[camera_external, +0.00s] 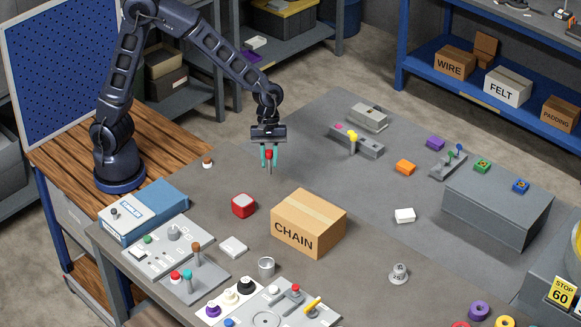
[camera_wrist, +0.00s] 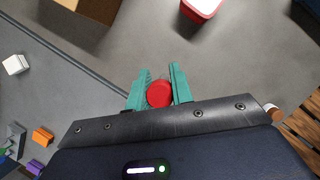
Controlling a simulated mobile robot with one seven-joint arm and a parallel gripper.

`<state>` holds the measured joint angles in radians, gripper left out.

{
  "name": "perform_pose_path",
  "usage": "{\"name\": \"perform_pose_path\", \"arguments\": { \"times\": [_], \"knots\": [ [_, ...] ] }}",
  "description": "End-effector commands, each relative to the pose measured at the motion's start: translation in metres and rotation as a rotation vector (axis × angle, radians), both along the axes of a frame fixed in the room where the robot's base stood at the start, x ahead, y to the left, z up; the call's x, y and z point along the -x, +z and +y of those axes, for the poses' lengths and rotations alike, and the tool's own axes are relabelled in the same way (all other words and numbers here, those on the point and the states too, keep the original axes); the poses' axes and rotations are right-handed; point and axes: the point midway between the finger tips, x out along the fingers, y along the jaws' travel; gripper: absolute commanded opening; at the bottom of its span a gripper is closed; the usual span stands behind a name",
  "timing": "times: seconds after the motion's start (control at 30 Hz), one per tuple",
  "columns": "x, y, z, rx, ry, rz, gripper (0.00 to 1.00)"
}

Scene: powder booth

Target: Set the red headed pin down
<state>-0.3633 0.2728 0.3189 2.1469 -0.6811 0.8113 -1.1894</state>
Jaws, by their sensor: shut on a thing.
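The red headed pin (camera_external: 268,156) is held upright between the teal fingers of my gripper (camera_external: 269,158), red head up. In the wrist view its round red head (camera_wrist: 160,93) sits between the two teal fingertips (camera_wrist: 158,88). My gripper is shut on it. The pin appears to be held above the grey tabletop (camera_external: 210,185), in its back left part; the exact gap below the pin's tip cannot be told. No other gripper is in view.
A red box (camera_external: 243,205) and the CHAIN carton (camera_external: 308,222) stand nearer the camera. A grey fixture with a yellow-headed pin (camera_external: 352,140) is to the right. A small brown-topped piece (camera_external: 207,162) is to the left. Bare tabletop surrounds the spot below my gripper.

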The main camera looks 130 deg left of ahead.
Motion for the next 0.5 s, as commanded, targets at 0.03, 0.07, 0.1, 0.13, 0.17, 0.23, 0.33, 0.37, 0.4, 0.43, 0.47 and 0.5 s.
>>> {"name": "perform_pose_path", "arguments": {
  "times": [0.03, 0.07, 0.1, 0.13, 0.17, 0.23, 0.33, 0.37, 0.4, 0.43, 0.47, 0.5],
  "knots": [
    [0.001, -0.008, 0.0, 0.001, 0.002, 0.003, 0.0],
    [0.001, -0.011, 0.0, 0.003, 0.002, 0.003, 0.0],
    [0.0, -0.015, 0.0, 0.002, 0.001, 0.002, 0.0],
    [0.0, -0.016, 0.0, 0.001, 0.001, 0.001, 0.0],
    [0.0, -0.018, 0.0, 0.001, 0.001, 0.001, 0.0],
    [0.0, -0.02, 0.0, 0.0, 0.001, 0.0, 0.0],
    [0.0, -0.027, 0.0, 0.001, 0.002, 0.001, 0.0],
    [0.0, -0.03, 0.0, 0.002, 0.002, 0.002, 0.0],
    [0.001, -0.035, 0.0, 0.003, 0.001, 0.003, 0.0],
    [0.001, -0.039, 0.0, 0.002, 0.001, 0.002, 0.0],
    [0.0, -0.043, 0.0, 0.002, 0.002, 0.002, 0.0],
    [0.0, -0.049, 0.0, 0.002, 0.002, 0.002, 0.0]
  ]
}}
